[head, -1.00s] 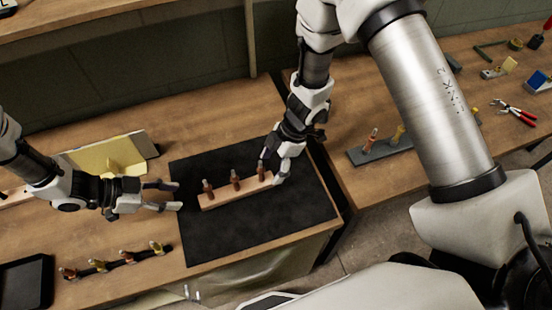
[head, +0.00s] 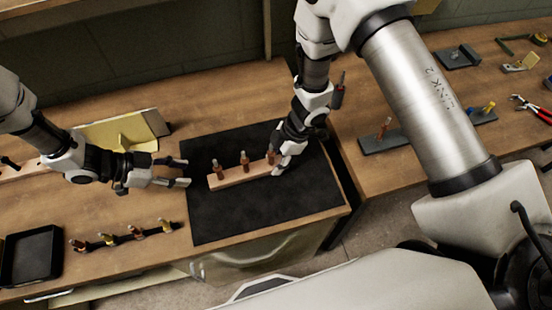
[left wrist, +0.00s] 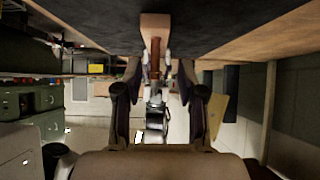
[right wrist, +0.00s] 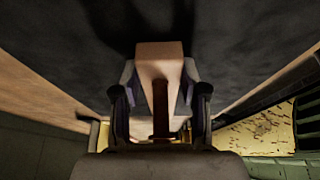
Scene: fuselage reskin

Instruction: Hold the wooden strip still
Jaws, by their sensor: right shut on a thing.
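The wooden strip (head: 232,180) lies on the black mat (head: 230,220), with copper-coloured pegs (head: 245,162) standing along it. My right gripper (head: 279,168) is shut on the strip's right end, and the strip's end (right wrist: 158,52) shows between its fingers in the right wrist view. My left gripper (head: 186,172) is open and empty beside the strip's left end, with a gap between them. In the left wrist view the strip's end (left wrist: 155,22) lies ahead, between and beyond the open fingers (left wrist: 156,88).
A strip of several clamp-like tools (head: 122,237) lies at the front left, near a black tray (head: 32,255). A yellow part (head: 115,136) stands behind my left arm. A grey block with pegs (head: 385,143) and red pliers (head: 530,108) are on the right table.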

